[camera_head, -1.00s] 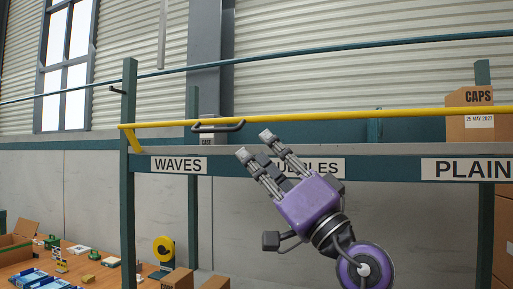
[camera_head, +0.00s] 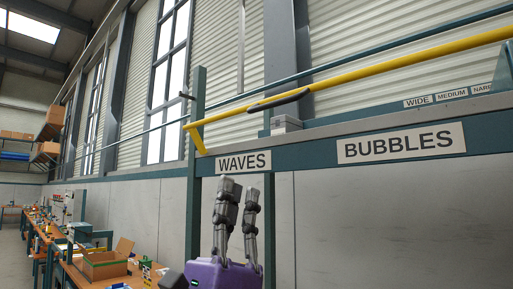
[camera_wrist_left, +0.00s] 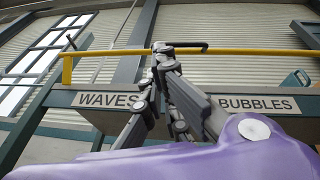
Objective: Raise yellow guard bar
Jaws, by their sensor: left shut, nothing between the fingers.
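The yellow guard bar (camera_head: 355,74) runs along the front of the teal shelf frame, above the label beam, with a bent yellow arm at its left end. A black handle (camera_head: 278,100) is fixed to the bar. In the left wrist view the bar (camera_wrist_left: 245,52) crosses the upper part, with the handle (camera_wrist_left: 190,46) on it. My left gripper (camera_head: 240,188), purple with grey fingers, points up below the WAVES label and is shut and empty. In the left wrist view its fingertips (camera_wrist_left: 163,52) overlap the bar near the handle; I cannot tell whether they touch. My right gripper is not in view.
The beam carries WAVES (camera_head: 243,162) and BUBBLES (camera_head: 402,143) labels. A teal post (camera_head: 194,220) stands left of my gripper. A grey box (camera_head: 286,124) sits behind the bar. Cluttered workbenches (camera_head: 85,272) lie at lower left. The space between post and benches looks open.

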